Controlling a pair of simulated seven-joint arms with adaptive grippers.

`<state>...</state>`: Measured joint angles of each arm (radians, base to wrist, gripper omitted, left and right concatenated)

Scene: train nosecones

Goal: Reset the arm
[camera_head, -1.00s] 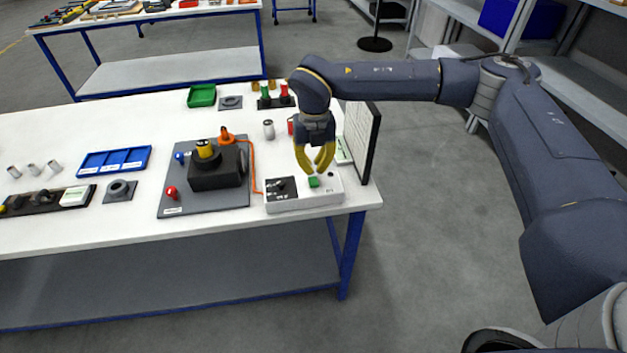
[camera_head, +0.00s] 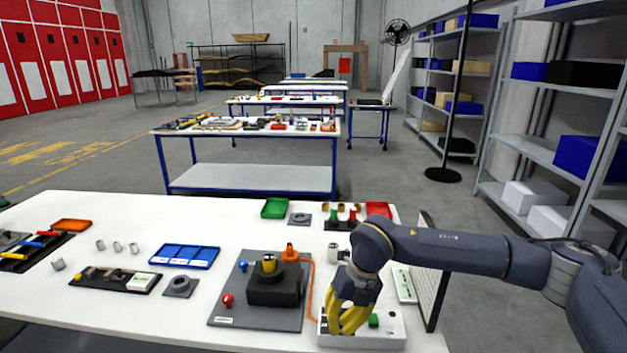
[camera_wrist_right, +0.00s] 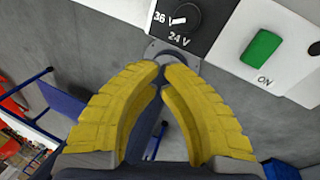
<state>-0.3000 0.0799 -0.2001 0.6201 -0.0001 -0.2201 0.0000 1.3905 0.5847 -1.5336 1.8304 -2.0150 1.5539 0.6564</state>
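My right gripper (camera_head: 343,328) hangs beside the white control box (camera_head: 390,334) at the table's front right. Its yellow fingers curve together with the tips meeting, and nothing shows between them; the wrist view shows this too (camera_wrist_right: 161,68). The box carries a green ON button (camera_head: 374,320), seen large in the wrist view (camera_wrist_right: 261,47), and a black dial (camera_wrist_right: 180,18) marked 36 V and 24 V. The fingertips appear apart from the button. In the head view the gripper hides the left part of the box. My left gripper is in no view.
A grey plate (camera_head: 231,313) with a black block (camera_head: 274,291) and an orange cable (camera_head: 312,285) lies left of the gripper. A dark upright panel (camera_head: 436,296) stands at the table's right edge. The white tabletop (camera_head: 120,325) is clear at front left.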

